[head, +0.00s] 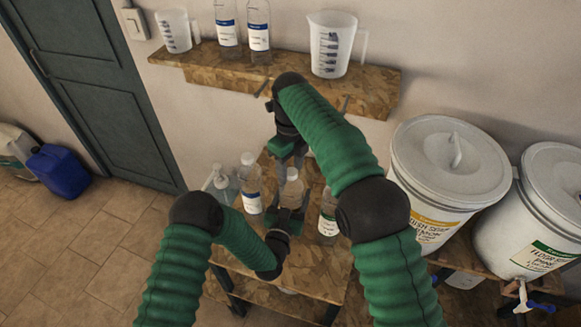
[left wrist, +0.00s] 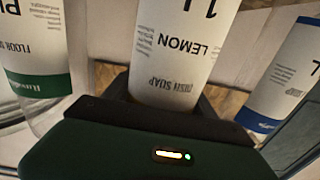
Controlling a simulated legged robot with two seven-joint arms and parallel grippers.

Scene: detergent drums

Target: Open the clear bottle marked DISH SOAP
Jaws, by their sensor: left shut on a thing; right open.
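The clear bottle (head: 291,190) stands upright on the wooden table between two other bottles. In the left wrist view its white label (left wrist: 185,45) reads upside down DISH SOAP, LEMON, 1L. My left gripper (head: 288,218) is shut on its lower part and hides that part in the head view. My right gripper (head: 287,155) is open, above the bottle near its top, with nothing seen between its fingers. I cannot tell from these frames whether a cap sits on the bottle.
A blue-banded bottle (head: 249,185) and a pump bottle (head: 221,182) stand left. A shelf (head: 290,80) with jugs and bottles hangs behind. Large white drums (head: 450,165) stand at right.

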